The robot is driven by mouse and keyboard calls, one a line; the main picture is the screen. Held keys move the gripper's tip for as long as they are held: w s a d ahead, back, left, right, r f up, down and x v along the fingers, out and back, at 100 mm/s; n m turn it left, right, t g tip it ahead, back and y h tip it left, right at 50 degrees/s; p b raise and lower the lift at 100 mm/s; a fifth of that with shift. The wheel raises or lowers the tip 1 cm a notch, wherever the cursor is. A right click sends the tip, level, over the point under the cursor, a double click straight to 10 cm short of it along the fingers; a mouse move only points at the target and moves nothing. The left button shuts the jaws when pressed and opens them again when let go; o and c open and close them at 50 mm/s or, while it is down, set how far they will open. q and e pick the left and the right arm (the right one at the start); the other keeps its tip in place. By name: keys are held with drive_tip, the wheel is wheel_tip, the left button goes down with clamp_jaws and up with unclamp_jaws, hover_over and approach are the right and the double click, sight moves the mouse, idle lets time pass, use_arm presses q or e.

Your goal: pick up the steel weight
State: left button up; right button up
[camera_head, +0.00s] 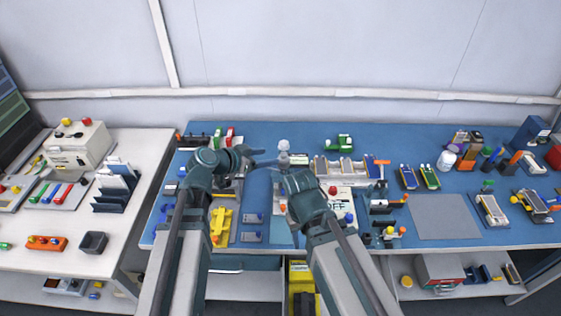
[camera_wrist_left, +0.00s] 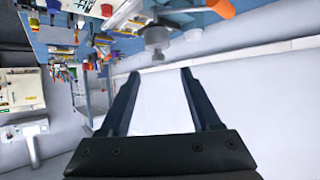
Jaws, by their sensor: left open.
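The steel weight (camera_head: 283,146) is a small grey piece with a rounded knob, standing near the middle of the blue bench. In the left wrist view the picture is turned over, and the grey weight (camera_wrist_left: 157,38) shows just beyond the fingertips, its knob pointing down in the picture. My left gripper (camera_head: 264,157) is just left of the weight, with its fingers pointing toward it. It is open and empty in the left wrist view (camera_wrist_left: 161,73). My right arm ends just below the weight; its fingers are not clear.
A tray of cells (camera_head: 347,168) stands right of the weight, and a green piece (camera_head: 338,143) lies behind. A grey mat (camera_head: 444,217) at the right is bare. The wall (camera_head: 330,50) rises behind the bench.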

sight(281, 155)
use_arm(q)
drive_tip(key=b+x, duration=0.2)
drive_tip(key=x, duration=0.5)
drive_tip(key=b+x, duration=0.3)
drive_tip(key=x, duration=0.2)
drive_tip(key=shift+d+f, duration=0.1)
drive_tip(key=shift+s, duration=0.1)
clamp_jaws()
idle(1.2)
